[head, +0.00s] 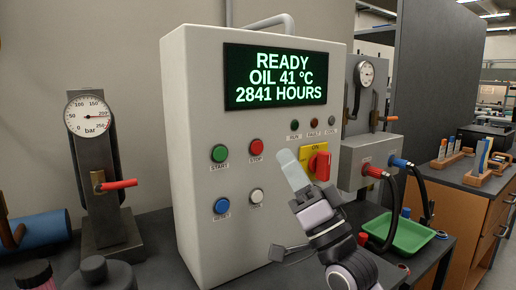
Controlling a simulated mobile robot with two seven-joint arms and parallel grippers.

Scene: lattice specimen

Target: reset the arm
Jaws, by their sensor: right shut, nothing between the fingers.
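My right gripper (291,170) is in the middle of the head view, raised in front of the control box (209,120). Its pale fingers are shut and empty, pointing up and left. In the picture they lie just left of the red rotary switch (320,165) on its yellow plate; I cannot tell whether they touch it. My right arm comes in from below, in front of the box's lower right corner. My left gripper is not in view.
The box screen (275,77) reads READY, OIL 41 °C, 2841 HOURS. A gauge stand (91,135) with a red lever is at left. A green tray (402,234) and black hoses lie right of my arm. Wooden racks (447,158) stand on a farther bench.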

